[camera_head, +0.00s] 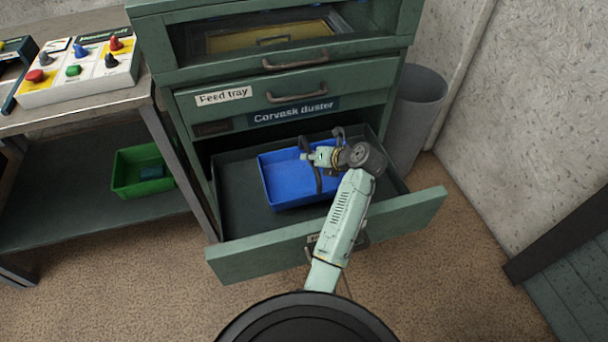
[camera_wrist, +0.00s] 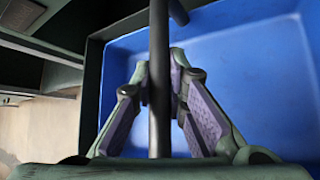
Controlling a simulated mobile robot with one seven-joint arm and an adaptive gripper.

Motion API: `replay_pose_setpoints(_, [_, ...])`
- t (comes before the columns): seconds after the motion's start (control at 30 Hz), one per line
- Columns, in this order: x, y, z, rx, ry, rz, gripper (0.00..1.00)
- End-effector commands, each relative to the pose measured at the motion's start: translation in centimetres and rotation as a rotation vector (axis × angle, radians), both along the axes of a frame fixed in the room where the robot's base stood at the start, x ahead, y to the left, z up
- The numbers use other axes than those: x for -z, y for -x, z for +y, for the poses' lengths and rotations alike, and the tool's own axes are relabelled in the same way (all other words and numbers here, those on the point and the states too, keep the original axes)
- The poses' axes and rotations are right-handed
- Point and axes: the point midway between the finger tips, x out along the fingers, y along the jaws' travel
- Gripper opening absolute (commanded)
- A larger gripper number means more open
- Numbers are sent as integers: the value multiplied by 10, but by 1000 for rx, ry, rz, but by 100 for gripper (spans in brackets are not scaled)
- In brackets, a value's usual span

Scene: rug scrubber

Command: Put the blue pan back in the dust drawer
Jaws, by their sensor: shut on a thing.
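The blue pan (camera_head: 285,182) is a shallow rectangular tray inside the pulled-out dust drawer (camera_head: 240,262), towards its middle and right. The pan's blue inside also fills much of the wrist view (camera_wrist: 265,60). My gripper (camera_head: 318,157) is over the pan's right part. In the wrist view my gripper (camera_wrist: 160,75) has its two purple-padded fingers closed on a dark bar (camera_wrist: 160,30), which looks like the pan's handle. I cannot tell whether the pan touches the drawer floor. My arm hides the drawer's front middle and part of the pan.
The green cabinet has a closed "Feed tray" drawer (camera_head: 235,97) above the open one. A grey bin (camera_head: 415,110) stands at right, by the wall. At left a bench (camera_head: 100,110) holds a control panel (camera_head: 80,70); a green crate (camera_head: 130,180) sits on its lower shelf.

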Motion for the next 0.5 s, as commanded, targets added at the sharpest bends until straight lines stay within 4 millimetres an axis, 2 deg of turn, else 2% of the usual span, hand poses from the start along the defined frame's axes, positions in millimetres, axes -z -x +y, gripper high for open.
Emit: replay_pose_setpoints(0.5, [53,0,0,1,-2,-3,0])
